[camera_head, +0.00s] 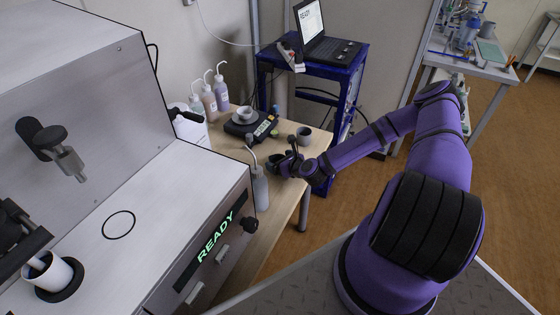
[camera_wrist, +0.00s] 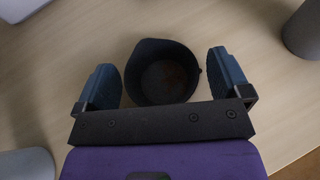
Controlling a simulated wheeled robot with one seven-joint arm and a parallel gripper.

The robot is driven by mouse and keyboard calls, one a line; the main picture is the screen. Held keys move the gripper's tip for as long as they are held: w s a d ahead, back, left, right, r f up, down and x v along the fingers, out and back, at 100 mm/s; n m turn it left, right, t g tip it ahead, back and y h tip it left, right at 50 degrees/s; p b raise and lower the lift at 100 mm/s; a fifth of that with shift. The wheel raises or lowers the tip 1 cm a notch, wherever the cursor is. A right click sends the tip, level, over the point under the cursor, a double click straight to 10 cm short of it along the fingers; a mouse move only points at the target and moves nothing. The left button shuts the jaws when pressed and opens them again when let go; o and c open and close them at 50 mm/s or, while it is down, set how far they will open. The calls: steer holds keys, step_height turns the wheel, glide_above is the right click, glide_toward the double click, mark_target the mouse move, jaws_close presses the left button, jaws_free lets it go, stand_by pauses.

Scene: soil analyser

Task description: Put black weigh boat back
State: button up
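The black weigh boat (camera_wrist: 163,72) is a small dark round cup with a little brown residue inside. It stands upright on the wooden bench (camera_wrist: 265,110). My gripper (camera_wrist: 160,60) is open around it, with one blue fingertip on each side. A gap shows at the right finger; the left finger is very close to the boat, and I cannot tell whether it touches. In the head view my gripper (camera_head: 280,163) is low over the bench, right of the wash bottle (camera_head: 260,188), and largely hides the boat.
A balance (camera_head: 250,127) holding a pale cup (camera_head: 244,113) stands behind my gripper. A grey cup (camera_head: 304,136) stands near the bench's right edge. Several squeeze bottles (camera_head: 209,100) line the back. The analyser (camera_head: 180,200) showing READY fills the left. A blue cart (camera_head: 345,75) carries a laptop.

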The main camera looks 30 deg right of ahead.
steer(key=shift+r, duration=0.15)
steer(key=v, duration=1.2)
steer(key=shift+r, duration=0.1)
steer(key=n+g, duration=0.1)
steer(key=n, duration=0.1)
steer(key=n+g+y, duration=0.1)
steer(key=n, duration=0.2)
steer(key=shift+s+r+n+g, duration=0.4)
steer(key=s+r+n+g+h, duration=0.3)
steer(key=r+n+g+h, duration=0.3)
steer(key=r+n, duration=1.85)
steer(key=s+a+r+n+y, duration=0.1)
steer(key=s+a+r, duration=0.4)
steer(key=s+r, duration=0.4)
steer(key=s+a+r+n+y, duration=0.1)
steer(key=s+a+r, duration=0.4)
steer(key=s+r, duration=0.5)
step_height(320, 180, up, 6)
steer(key=shift+s+a+f+n+t, duration=0.2)
steer(key=shift+a+n+t, duration=0.1)
steer(key=shift+n, duration=0.45)
